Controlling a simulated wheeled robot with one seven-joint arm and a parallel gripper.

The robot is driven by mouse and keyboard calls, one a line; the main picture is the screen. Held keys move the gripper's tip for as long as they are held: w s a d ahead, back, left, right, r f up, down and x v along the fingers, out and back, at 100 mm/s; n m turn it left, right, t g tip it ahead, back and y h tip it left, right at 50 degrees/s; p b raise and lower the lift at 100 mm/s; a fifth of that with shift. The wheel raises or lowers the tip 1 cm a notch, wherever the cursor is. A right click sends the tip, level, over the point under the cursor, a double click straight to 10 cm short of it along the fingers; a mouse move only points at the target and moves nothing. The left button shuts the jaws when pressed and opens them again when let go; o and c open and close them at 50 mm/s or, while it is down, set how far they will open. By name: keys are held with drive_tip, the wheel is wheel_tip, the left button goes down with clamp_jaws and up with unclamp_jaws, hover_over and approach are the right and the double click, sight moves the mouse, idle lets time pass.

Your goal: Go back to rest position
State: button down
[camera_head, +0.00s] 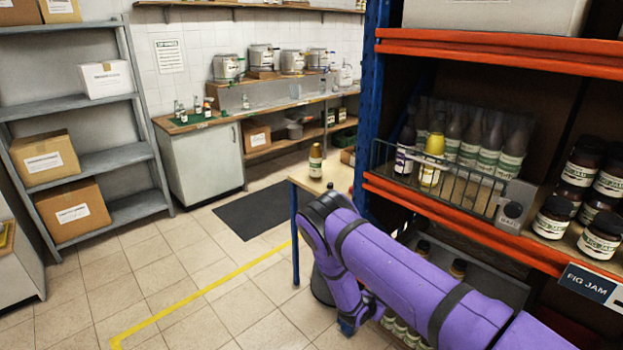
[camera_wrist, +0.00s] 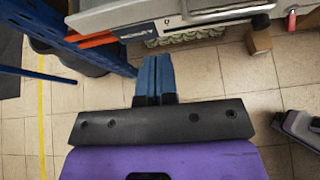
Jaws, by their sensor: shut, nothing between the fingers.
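My gripper (camera_wrist: 155,62) shows in the wrist view with its two blue fingers pressed together and nothing between them. It points out over the tiled floor, close to the base of the shelving. In the head view my purple arm reaches in from the lower right, bends at a dark elbow and folds downward. A small blue part of my gripper (camera_head: 347,327) shows low in that view, mostly hidden behind the arm.
A blue-and-orange rack (camera_head: 470,45) with jars and a wire basket (camera_head: 440,175) of bottles stands close on the right. Grey shelves (camera_head: 85,105) stand left.

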drive_tip(key=s+d+r+m+g+y, duration=0.2)
drive_tip(key=r+m, duration=0.6)
drive_tip(key=r, duration=1.4)
drive_tip(key=s+d+r+m+g+h, duration=0.2)
drive_tip(key=r+m, duration=0.5)
drive_tip(key=r, duration=1.4)
drive_tip(key=s+r+m+y, duration=0.7)
drive_tip(key=s+r+m, duration=0.1)
drive_tip(key=s+r, duration=1.4)
drive_tip(key=s+a+r+m+t+y, duration=0.1)
drive_tip(key=s+a+m+t+y, duration=0.1)
drive_tip(key=s, duration=1)
drive_tip(key=shift+s+a+r+y, duration=0.25)
drive_tip(key=shift+a+y, duration=0.05)
drive_tip(key=shift+a, duration=0.6)
